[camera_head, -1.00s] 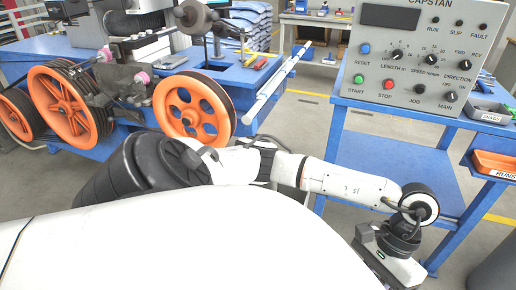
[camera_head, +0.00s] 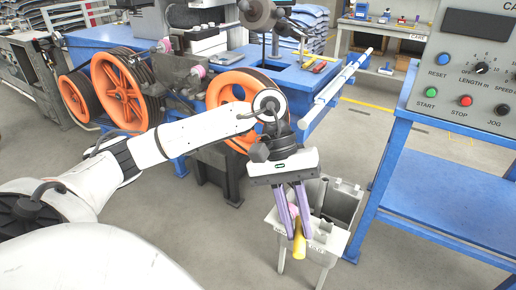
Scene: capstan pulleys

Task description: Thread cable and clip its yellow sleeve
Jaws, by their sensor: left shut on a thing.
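My left gripper (camera_head: 300,234) points down over a grey open-topped stand, with its purple fingers close around a short yellow sleeve (camera_head: 299,250). The sleeve hangs roughly upright, its lower end sticking out below the fingertips. A pink piece (camera_head: 294,211) shows between the fingers; I cannot tell if it belongs to the stand. The cable itself cannot be made out. Orange pulleys stand behind: a spoked one (camera_head: 121,88), a smaller one (camera_head: 79,98) at left, and a holed one (camera_head: 222,91) partly hidden by my left arm. My right gripper is out of view.
The grey stand (camera_head: 274,222) is on the floor beneath the gripper. A blue table (camera_head: 425,185) with the control panel (camera_head: 474,62) is at right. A white rail (camera_head: 338,82) juts from the blue machine bench (camera_head: 312,107).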

